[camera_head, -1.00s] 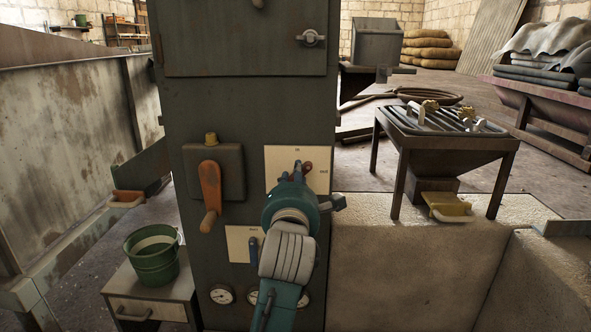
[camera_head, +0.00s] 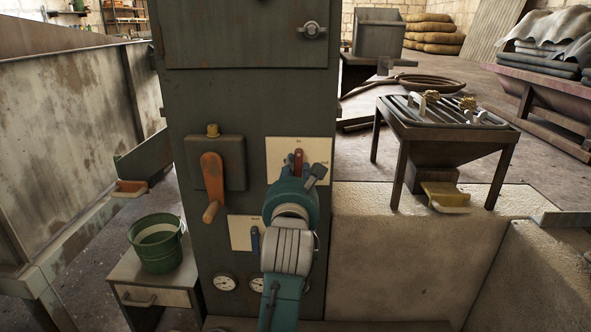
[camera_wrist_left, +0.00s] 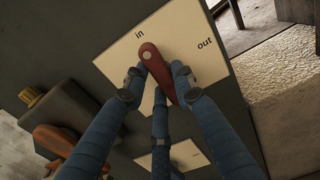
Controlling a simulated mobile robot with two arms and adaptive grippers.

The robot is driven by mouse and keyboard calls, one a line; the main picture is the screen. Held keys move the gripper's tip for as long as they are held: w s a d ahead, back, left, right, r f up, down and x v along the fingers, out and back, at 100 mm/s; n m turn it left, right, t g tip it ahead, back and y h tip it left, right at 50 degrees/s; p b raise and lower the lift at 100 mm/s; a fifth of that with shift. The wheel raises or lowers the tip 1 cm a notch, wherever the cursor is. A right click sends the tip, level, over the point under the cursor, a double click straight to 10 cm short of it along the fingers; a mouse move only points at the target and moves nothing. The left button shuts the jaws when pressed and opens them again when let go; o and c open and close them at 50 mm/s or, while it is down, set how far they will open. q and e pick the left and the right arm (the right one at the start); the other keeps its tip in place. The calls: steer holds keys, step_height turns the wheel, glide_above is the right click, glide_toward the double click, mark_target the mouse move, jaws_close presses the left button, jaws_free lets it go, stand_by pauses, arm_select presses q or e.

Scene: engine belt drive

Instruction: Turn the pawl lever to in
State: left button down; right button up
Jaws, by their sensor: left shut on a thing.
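The pawl lever is a short dark red lever (camera_head: 298,157) on a cream plate (camera_head: 318,147) on the front of the dark cabinet. In the left wrist view the plate reads "in" at the top and "out" at the right. The lever (camera_wrist_left: 153,64) has its round-dotted end just below "in", and its narrower part runs down and right between my fingers. My left gripper (camera_head: 299,170) is shut on the lever, with one finger on each side of it. The gripper hides the lever's lower part in the head view. My right gripper is not in view.
An orange crank handle (camera_head: 212,188) sticks out left of the plate. A lower plate (camera_head: 240,232) carries a small blue lever (camera_head: 255,241). Gauges (camera_head: 224,284) sit below. A green bucket (camera_head: 156,245) stands on a small cabinet at left. A grated hopper table (camera_head: 448,140) stands at right.

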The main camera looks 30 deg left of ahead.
arm_select(q)
steer(key=shift+n, duration=0.3)
steer(key=c, duration=1.4)
jaws_free()
steer(key=shift+c, duration=0.2)
step_height(320, 180, up, 10)
